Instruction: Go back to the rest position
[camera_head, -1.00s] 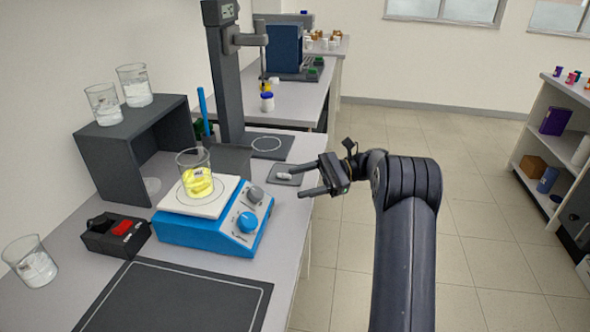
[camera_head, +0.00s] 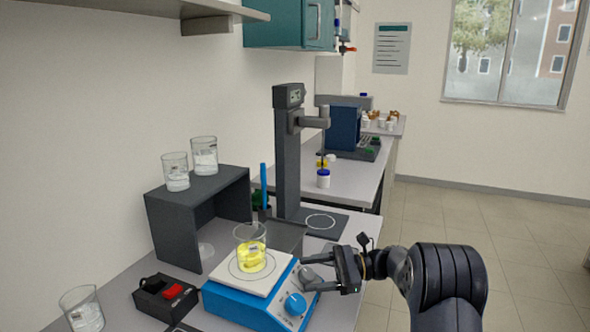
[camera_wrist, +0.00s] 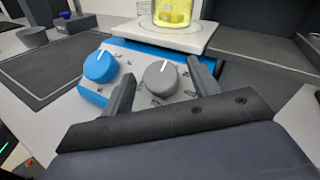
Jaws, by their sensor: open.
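My gripper (camera_head: 306,273) is open and empty at the front of the blue stirrer hotplate (camera_head: 240,306). In the wrist view, its two fingers (camera_wrist: 162,88) stand on either side of the grey knob (camera_wrist: 160,78), with no clear contact. The blue knob (camera_wrist: 100,66) is left of the fingers there; it also shows in the head view (camera_head: 295,303). A glass beaker of yellow liquid (camera_head: 250,257) stands upright on the white top plate (camera_head: 265,286).
A black box with a red switch (camera_head: 165,297) and a beaker (camera_head: 83,312) are at left. A dark shelf (camera_head: 175,235) holds two beakers. A tall dark stand (camera_head: 288,160) rises behind the hotplate. The floor at right (camera_head: 530,240) is clear.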

